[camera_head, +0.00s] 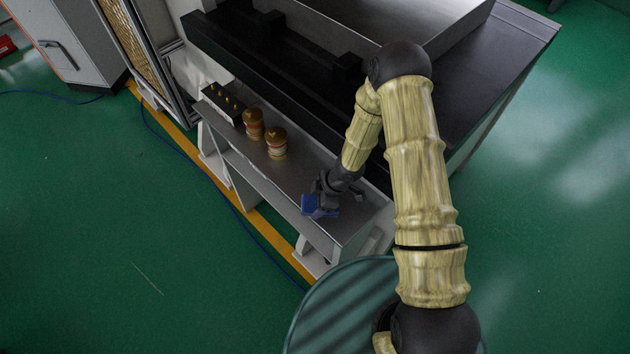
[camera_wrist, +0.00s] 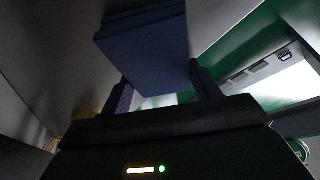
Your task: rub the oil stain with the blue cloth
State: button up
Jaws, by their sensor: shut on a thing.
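The blue cloth (camera_head: 317,205) is a folded pad at the near end of the grey metal bench (camera_head: 285,181). My gripper (camera_head: 324,197) is shut on it, above or at the bench top; I cannot tell whether the cloth touches the surface. In the wrist view the cloth (camera_wrist: 147,55) shows as a dark blue block between the two fingers of my gripper (camera_wrist: 160,93). I cannot make out the oil stain in either view; the cloth, gripper and arm cover part of the bench.
Two brown and cream jars (camera_head: 276,143) and a dark rack (camera_head: 223,102) with small knobs stand farther along the bench. A black machine bed (camera_head: 270,62) runs behind it. A blue cable (camera_head: 195,168) lies on the green floor (camera_head: 90,240) to the left.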

aim_at(315, 202)
jog(key=shift+w+a+r, duration=0.2)
jog(key=shift+a, duration=0.05)
notch_tip(315, 202, up, 5)
jog(key=p, duration=0.4)
jog(key=shift+d, duration=0.1)
jog(key=shift+a+r+p, duration=0.25)
jog(key=shift+r+p, duration=0.2)
jog(key=shift+r, duration=0.05)
jog(key=shift+s+d+r, duration=0.1)
jog(key=shift+d+r, duration=0.05)
jog(key=shift+r, duration=0.55)
jog(key=shift+w+d+r, duration=0.1)
jog(key=shift+w+r, duration=0.1)
jog(key=shift+s, duration=0.1)
